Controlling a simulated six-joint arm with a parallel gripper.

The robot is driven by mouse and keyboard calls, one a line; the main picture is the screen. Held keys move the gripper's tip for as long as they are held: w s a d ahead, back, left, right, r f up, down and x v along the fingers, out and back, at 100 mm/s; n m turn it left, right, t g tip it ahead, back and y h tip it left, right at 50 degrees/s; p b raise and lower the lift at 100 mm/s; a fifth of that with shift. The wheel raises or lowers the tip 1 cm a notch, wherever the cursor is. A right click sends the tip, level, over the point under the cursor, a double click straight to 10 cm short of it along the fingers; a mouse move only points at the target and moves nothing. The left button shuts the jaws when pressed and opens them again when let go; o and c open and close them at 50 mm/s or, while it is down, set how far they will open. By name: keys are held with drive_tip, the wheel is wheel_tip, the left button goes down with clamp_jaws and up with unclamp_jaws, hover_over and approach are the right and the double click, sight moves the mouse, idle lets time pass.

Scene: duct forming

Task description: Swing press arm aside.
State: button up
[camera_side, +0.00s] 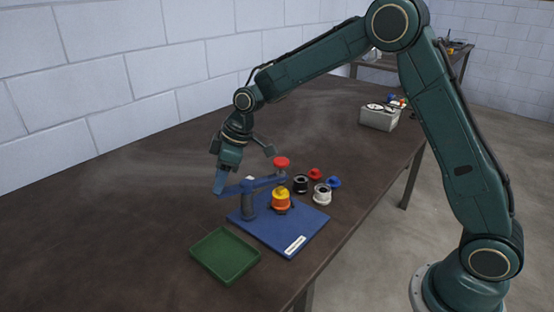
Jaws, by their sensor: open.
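The press stands on a blue base plate (300,237) with a white label at its front. Its blue press arm (262,183) runs level from the grey-blue post (249,203) to a red knob (281,162) at the right. A yellow and orange part (281,199) sits on the plate, below and in front of the knob end. My gripper (220,190) points down at the left end of the press arm, with blue fingertips very close to it. Whether they touch it I cannot tell. The gripper is open, though its finger gap is hard to see from here.
A green tray (225,256) lies in front of the plate. Black (301,184), white (322,194), red (315,174) and blue (333,182) parts stand right of the press. A grey bin (379,118) is farther back. The table is clear to the left.

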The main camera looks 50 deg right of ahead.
clamp_jaws()
drive_tip(key=shift+w, duration=0.1)
idle(0.4)
drive_tip(key=w+d+m+h, duration=0.3)
drive_tip(key=d+m+h, duration=0.3)
drive_tip(key=m, duration=1.2)
drive_tip(key=shift+d, duration=1.1)
drive_tip(key=shift+w, duration=0.1)
unclamp_jaws()
